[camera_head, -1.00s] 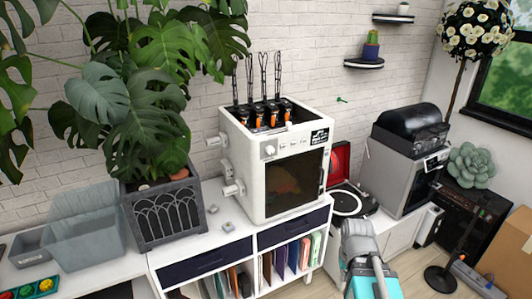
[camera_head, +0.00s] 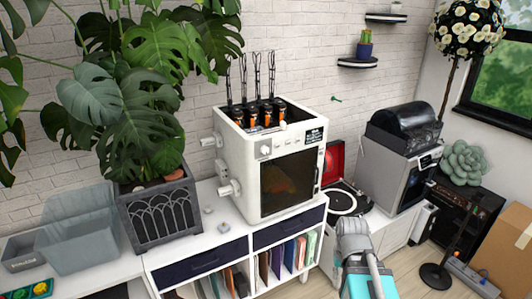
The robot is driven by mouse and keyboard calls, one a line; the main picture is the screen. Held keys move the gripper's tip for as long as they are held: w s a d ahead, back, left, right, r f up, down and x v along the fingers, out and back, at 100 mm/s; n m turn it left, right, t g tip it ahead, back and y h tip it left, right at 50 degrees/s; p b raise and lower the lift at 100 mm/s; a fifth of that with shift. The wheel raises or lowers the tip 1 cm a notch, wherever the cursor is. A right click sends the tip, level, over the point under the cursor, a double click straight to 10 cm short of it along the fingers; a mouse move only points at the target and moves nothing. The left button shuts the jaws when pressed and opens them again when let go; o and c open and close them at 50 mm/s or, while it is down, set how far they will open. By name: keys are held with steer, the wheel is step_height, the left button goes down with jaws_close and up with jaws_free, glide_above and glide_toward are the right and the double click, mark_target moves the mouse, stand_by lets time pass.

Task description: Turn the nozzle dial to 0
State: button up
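A white box-shaped machine, which looks like a 3D printer (camera_head: 236,160), stands on the white cabinet, with a dark front window. A round dial (camera_head: 265,150) sits at the upper left of its front panel, beside a row of small knobs. Its marks are too small to read, and I cannot tell whether it is the nozzle dial. My arm reaches in from the bottom edge, right of the printer and apart from it. The gripper's fingers cannot be made out.
The white cabinet (camera_head: 190,247) has dark drawers and upright folders below. A red-lidded record player (camera_head: 348,200) and a grey machine (camera_head: 385,178) stand to the right. A potted plant (camera_head: 160,212) and clear bins (camera_head: 78,237) stand left. Floor shows at the lower right.

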steer(key=o, duration=0.7)
steer(key=shift+m+t+y, duration=0.5)
steer(key=shift+m+y, duration=0.2)
steer(key=shift+m, duration=0.1)
steer(key=w+a, duration=0.3)
steer(key=shift+w+a, duration=0.1)
steer(key=shift+w, duration=0.1)
steer(key=shift+c, duration=0.2)
steer(key=shift+o, duration=0.2)
steer(key=w+a+m+y, duration=0.1)
steer(key=w+a, duration=0.1)
steer(key=w+a+r+m+t+y, duration=0.1)
steer(key=shift+w+a, duration=0.4)
steer(key=m+t+y+b, duration=0.2)
steer(key=m+t+y, duration=0.4)
steer(key=m+t, duration=1.35)
glide_toward(266, 152)
steer(key=s+d+r+m+g, duration=0.4)
steer(key=r+m+g, duration=0.1)
steer(key=m+g, duration=0.1)
steer(key=shift+d+g, duration=0.25)
steer(key=shift+g, duration=0.1)
steer(key=shift+w+a, duration=0.1)
steer(key=shift+w, duration=0.05)
steer(key=x, duration=1.3)
steer(key=shift+w+a+r, duration=0.1)
steer(key=shift+w+a, duration=0.05)
steer(key=shift+a, duration=0.1)
